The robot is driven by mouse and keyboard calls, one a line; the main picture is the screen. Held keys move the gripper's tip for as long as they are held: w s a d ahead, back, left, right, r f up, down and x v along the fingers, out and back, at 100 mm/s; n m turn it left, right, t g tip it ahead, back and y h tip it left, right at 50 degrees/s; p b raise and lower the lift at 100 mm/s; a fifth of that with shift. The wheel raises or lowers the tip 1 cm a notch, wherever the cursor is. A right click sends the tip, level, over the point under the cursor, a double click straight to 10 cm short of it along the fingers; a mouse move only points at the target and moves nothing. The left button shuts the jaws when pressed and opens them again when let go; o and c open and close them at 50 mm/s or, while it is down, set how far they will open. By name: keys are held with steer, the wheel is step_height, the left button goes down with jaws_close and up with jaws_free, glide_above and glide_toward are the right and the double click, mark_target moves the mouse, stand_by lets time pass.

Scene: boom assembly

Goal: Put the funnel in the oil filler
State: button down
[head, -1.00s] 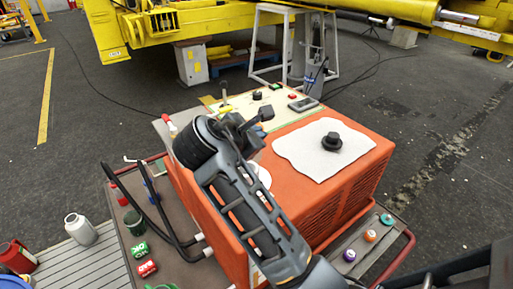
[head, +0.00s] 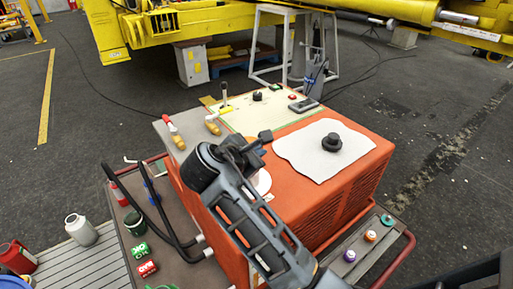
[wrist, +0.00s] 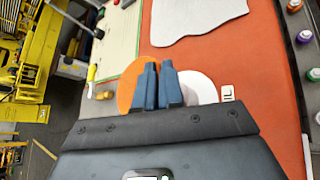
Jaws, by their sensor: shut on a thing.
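My gripper (wrist: 160,70) is shut on the orange funnel (wrist: 129,88), whose round rim shows left of the fingers in the wrist view. In the head view my gripper (head: 252,145) is over the left part of the orange machine (head: 330,188), and the funnel is hidden there. A white disc (wrist: 199,86) lies on the machine right of the fingers, beside a label ending in "IL" (wrist: 227,93). The white disc (head: 263,182) also shows beside my arm in the head view. The oil filler opening is not visible, so I cannot tell its distance from the funnel.
A white cloth (head: 300,153) with a black cap (head: 332,142) lies on the machine top. A pale panel (head: 268,113) with knobs and a phone-like device (head: 304,105) is behind. Small bottles (head: 370,235) stand on the right ledge. Black bent handles (head: 150,205) stick out at left.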

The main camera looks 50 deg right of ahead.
steer(key=shift+f, duration=0.1)
steer(key=c, duration=1.3)
jaws_free()
steer(key=shift+o, duration=0.2)
steer(key=r+v, duration=0.1)
steer(key=v, duration=1.1)
steer(key=shift+r, duration=0.1)
